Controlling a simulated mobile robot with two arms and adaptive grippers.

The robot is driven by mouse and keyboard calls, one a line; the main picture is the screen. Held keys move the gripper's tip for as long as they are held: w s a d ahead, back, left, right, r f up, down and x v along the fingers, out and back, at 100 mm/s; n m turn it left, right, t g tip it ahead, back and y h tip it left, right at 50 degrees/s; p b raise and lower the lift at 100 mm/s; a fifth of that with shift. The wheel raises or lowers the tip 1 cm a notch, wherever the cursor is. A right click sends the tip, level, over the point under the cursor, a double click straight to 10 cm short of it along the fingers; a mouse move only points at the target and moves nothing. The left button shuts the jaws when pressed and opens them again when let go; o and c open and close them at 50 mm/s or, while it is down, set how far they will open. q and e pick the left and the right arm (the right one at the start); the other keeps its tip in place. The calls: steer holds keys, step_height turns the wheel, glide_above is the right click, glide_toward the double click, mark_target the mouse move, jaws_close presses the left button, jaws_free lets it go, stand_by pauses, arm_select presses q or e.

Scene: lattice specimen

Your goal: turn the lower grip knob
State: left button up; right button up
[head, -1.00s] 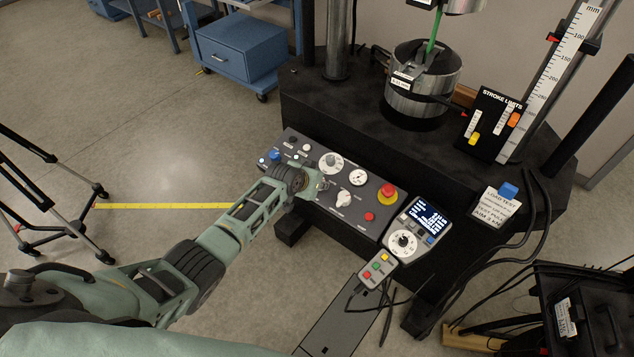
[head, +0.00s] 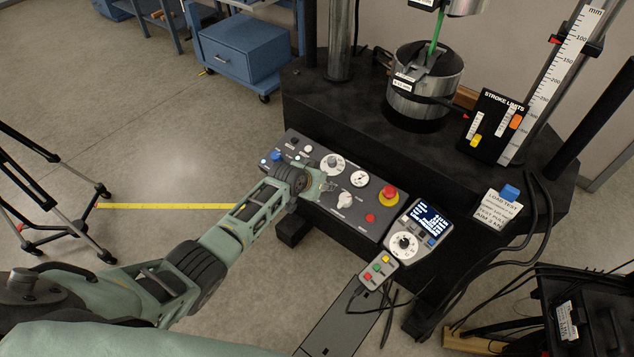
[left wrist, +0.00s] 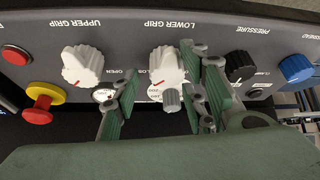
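The white lower grip knob (left wrist: 167,68) stands on the grey control panel (left wrist: 215,32) in the left wrist view, under its LOWER GRIP label, which reads upside down. My left gripper (left wrist: 163,88) is open, with its green-padded fingers on either side of this knob. The right finger is very close to the knob; I cannot tell whether it touches. The left finger shows a small gap. In the head view my left gripper (head: 322,188) is over the panel and hides the lower grip knob. My right gripper is not in view.
The white upper grip knob (left wrist: 82,66), black pressure knob (left wrist: 239,66), blue knob (left wrist: 295,69) and red emergency button (head: 389,194) are on the same panel.

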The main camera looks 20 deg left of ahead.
arm_select(q)
steer(key=v, duration=1.2)
steer(key=shift+w, duration=0.1)
stand_by(0.8)
steer(key=s+a+f+g+y+b, duration=0.1)
steer(key=s+f, duration=0.6)
steer(key=f, duration=0.4)
steer(key=s+a+f+g+b, duration=0.1)
steer(key=s+f+b, duration=0.1)
steer(key=s+f, duration=0.7)
steer(key=s+a+f+g+y+b, duration=0.15)
steer(key=s+f, duration=0.35)
steer(key=f, duration=0.8)
steer(key=s+f+g, duration=0.1)
steer(key=s+f, duration=0.4)
steer(key=s, duration=0.5)
steer(key=s+d+f+g+b, duration=0.1)
steer(key=s+f, duration=0.4)
steer(key=s, duration=0.6)
steer(key=s+d+f+g+b, duration=0.1)
steer(key=s+f, duration=0.4)
steer(key=s, duration=0.5)
steer(key=shift+s+m+h, duration=0.15)
steer(key=shift+m+h, duration=0.15)
steer(key=shift+h, duration=0.05)
